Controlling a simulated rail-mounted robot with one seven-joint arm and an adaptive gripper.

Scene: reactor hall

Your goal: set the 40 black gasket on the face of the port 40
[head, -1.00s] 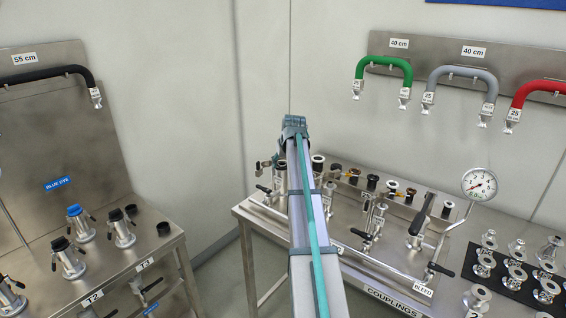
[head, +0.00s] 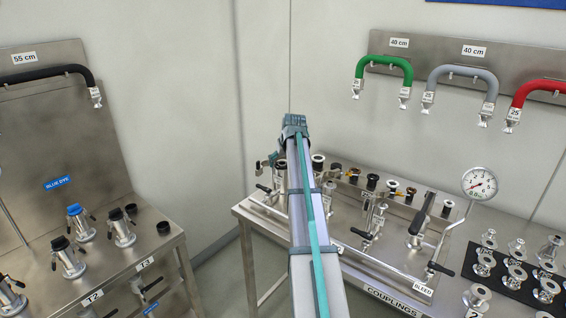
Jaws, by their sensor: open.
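My arm (head: 300,200) reaches away from me over the left part of the couplings bench (head: 245,215). My gripper is hidden behind the arm, so its jaws do not show. A row of short upright ports, several with dark tops, stands on the bench panel, such as one just right of the arm (head: 318,161). Their labels are too small to read, so I cannot tell which is port 40. I cannot pick out the 40 black gasket either.
A pressure gauge (head: 480,184) and a black-handled lever (head: 424,212) stand on the bench's right part. Metal fittings lie on a dark mat (head: 519,290) at far right. Coloured hoses, such as a green one (head: 385,62), hang behind. Another bench (head: 120,262) stands left.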

